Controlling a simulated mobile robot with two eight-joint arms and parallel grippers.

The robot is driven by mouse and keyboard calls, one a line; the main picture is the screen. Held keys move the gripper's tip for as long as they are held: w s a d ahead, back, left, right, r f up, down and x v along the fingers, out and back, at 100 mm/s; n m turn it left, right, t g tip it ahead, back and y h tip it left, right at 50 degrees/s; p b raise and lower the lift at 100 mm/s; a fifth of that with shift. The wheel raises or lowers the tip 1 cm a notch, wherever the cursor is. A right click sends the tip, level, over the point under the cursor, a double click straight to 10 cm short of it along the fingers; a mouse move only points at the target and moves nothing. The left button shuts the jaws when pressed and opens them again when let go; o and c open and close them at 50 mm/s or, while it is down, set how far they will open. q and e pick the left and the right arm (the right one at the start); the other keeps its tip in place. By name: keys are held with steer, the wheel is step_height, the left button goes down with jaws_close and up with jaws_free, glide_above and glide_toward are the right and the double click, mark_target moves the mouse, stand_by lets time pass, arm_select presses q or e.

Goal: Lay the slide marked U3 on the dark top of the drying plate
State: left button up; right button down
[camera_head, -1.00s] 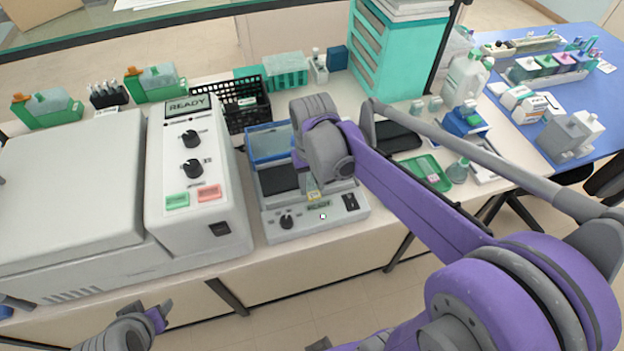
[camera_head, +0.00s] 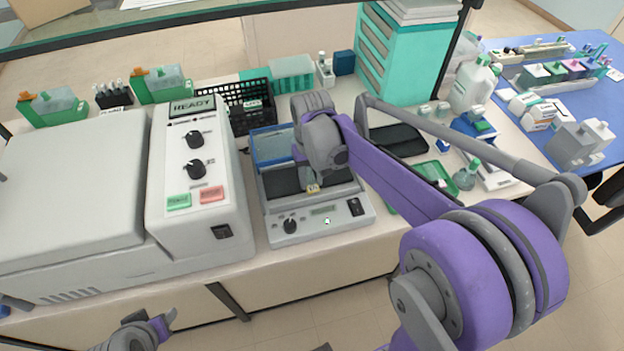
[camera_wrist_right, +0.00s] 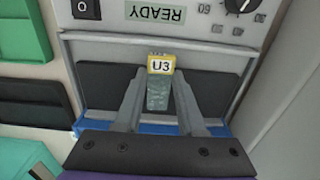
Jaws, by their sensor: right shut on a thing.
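The slide marked U3 (camera_wrist_right: 158,94) has a yellow label end and a greenish glass body. My right gripper (camera_wrist_right: 157,101) is shut on it, with one finger on each side. The slide is over the dark top (camera_wrist_right: 100,88) of the drying plate, label toward the control panel; whether it touches cannot be told. In the head view the yellow label (camera_head: 313,188) shows just below my right gripper (camera_head: 311,180), whose wrist hides much of the drying plate (camera_head: 284,205). My left gripper (camera_head: 162,325) is at the bottom left, away from the bench; its jaw gap is unclear.
A black tray (camera_head: 398,141) and a green tray (camera_head: 420,168) lie to the right.

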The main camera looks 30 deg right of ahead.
steer(key=shift+f, duration=0.1)
stand_by(0.4)
steer(key=shift+c, duration=2.1)
jaws_free()
steer(key=shift+s, duration=0.1)
step_height(320, 180, up, 11)
steer(key=shift+a+f, duration=0.1)
steer(key=s+a+f+t, duration=0.1)
steer(key=s, duration=0.2)
steer(key=s+a+f+n+t, duration=0.1)
steer(key=s+a+f, duration=0.1)
steer(key=s, duration=0.1)
steer(key=s+a+f+t, duration=0.1)
steer(key=s+f, duration=0.1)
steer(key=s, duration=0.1)
steer(key=shift+a+f+n, duration=0.15)
steer(key=shift+a+n, duration=0.15)
steer(key=shift+a, duration=0.05)
steer(key=s+a+f+n+t, duration=0.1)
steer(key=s+a+f+t, duration=0.1)
steer(key=s+f, duration=0.3)
steer(key=shift+s+f+t, duration=0.2)
steer(key=shift+f+t, duration=0.15)
steer(key=shift+t, duration=0.05)
